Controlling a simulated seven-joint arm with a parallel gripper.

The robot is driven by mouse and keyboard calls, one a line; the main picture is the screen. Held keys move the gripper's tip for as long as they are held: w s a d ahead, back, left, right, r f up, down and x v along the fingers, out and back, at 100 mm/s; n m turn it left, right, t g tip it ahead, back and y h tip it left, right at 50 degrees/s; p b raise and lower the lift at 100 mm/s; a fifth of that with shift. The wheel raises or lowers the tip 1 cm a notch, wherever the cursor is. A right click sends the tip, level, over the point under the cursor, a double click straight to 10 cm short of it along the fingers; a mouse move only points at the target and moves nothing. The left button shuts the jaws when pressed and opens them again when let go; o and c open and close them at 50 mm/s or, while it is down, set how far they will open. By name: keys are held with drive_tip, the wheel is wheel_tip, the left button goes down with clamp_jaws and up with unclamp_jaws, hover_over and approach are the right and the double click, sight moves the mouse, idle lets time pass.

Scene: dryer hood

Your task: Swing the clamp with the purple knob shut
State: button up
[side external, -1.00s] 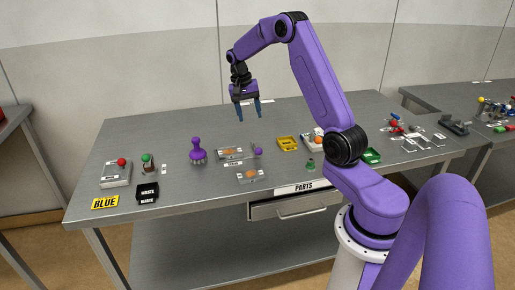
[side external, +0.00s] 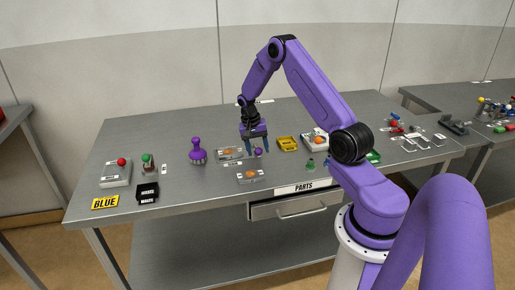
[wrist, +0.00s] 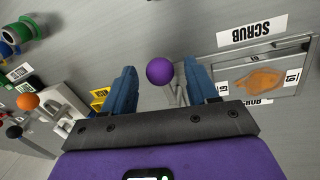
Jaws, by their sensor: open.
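The purple knob (side external: 258,152) of the clamp is a round ball beside a grey plate (side external: 229,153) with an orange patch. In the wrist view the knob (wrist: 160,72) lies between the two blue fingers of my gripper (wrist: 160,68), with a gap visible on each side. My gripper (side external: 258,150) is open, pointing down low over the table at the knob. A pale metal clamp part (wrist: 179,96) shows beside the knob, partly hidden by the right finger. The rest of the clamp is too small or hidden to make out.
A purple knobbed tool (side external: 197,152) stands to the left. A second plate (side external: 251,175) lies in front, a yellow tray (side external: 287,144) to the right. A SCRUB label (wrist: 252,30) lies near the plate. The table's back left is clear.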

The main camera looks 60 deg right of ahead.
clamp_jaws()
drive_tip(key=shift+s, duration=0.1)
idle(0.3)
drive_tip(key=n, duration=0.1)
drive_tip(key=d+n, duration=0.1)
drive_tip(key=n, duration=0.1)
drive_tip(key=s+n, duration=0.1)
drive_tip(key=shift+d+n+t+h, duration=0.3)
drive_tip(key=shift+d+n, duration=0.1)
drive_tip(key=n, duration=0.1)
drive_tip(key=d+n, duration=0.1)
drive_tip(key=n, duration=0.1)
drive_tip(key=d+n, duration=0.1)
drive_tip(key=shift+s+n+t, duration=0.3)
drive_tip(key=shift+t, duration=0.1)
drive_tip(key=d+n, duration=0.1)
drive_tip(key=n, duration=0.1)
drive_tip(key=d+n, duration=0.1)
drive_tip(key=n, duration=0.1)
drive_tip(key=shift+w+t, duration=0.2)
drive_tip(key=shift+t, duration=0.2)
drive_tip(key=shift+w+d+n+t, duration=0.25)
drive_tip(key=shift+d+n, duration=0.2)
drive_tip(key=shift+n, duration=0.7)
drive_tip(key=shift+w+d+n+t, duration=0.15)
drive_tip(key=shift+w+d+n, duration=0.2)
drive_tip(key=shift+n, duration=0.8)
drive_tip(key=shift+d, duration=0.1)
